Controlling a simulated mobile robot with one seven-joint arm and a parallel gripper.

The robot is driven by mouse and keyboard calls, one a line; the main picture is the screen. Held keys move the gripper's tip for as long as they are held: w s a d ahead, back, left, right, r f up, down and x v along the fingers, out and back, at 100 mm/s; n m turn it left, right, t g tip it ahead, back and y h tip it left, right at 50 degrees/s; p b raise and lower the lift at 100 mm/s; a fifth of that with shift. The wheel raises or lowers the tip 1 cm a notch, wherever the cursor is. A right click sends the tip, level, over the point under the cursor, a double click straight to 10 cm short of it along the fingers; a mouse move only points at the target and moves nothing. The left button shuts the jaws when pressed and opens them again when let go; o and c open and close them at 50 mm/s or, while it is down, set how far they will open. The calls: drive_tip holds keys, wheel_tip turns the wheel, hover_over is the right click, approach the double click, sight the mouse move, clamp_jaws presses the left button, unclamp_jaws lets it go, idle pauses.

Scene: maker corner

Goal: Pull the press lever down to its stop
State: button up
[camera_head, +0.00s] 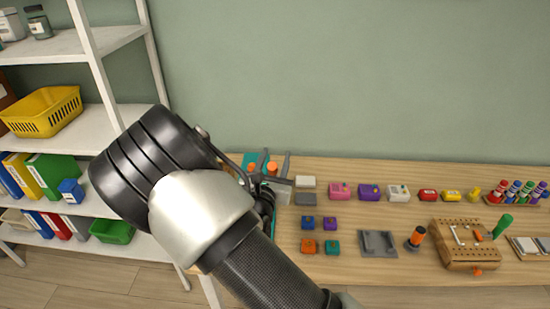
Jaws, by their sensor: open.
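My gripper (275,160) is over the left end of the wooden table, its two grey fingers apart and pointing to the back. A teal item with orange parts (272,169) shows around and between the fingers, mostly hidden by my gripper and arm. It may be the press, but I cannot make out a lever or its position. I cannot tell whether the fingers touch it. No object shows held between the fingers.
The wooden table (380,173) holds several small coloured boxes, a grey tray (377,243), an orange-topped tool (416,236) and a wooden peg block (465,245) to the right. White shelves (65,120) with baskets and binders stand left. The wall is behind.

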drive_tip(key=shift+c, duration=0.3)
clamp_jaws()
drive_tip(key=shift+f, duration=0.15)
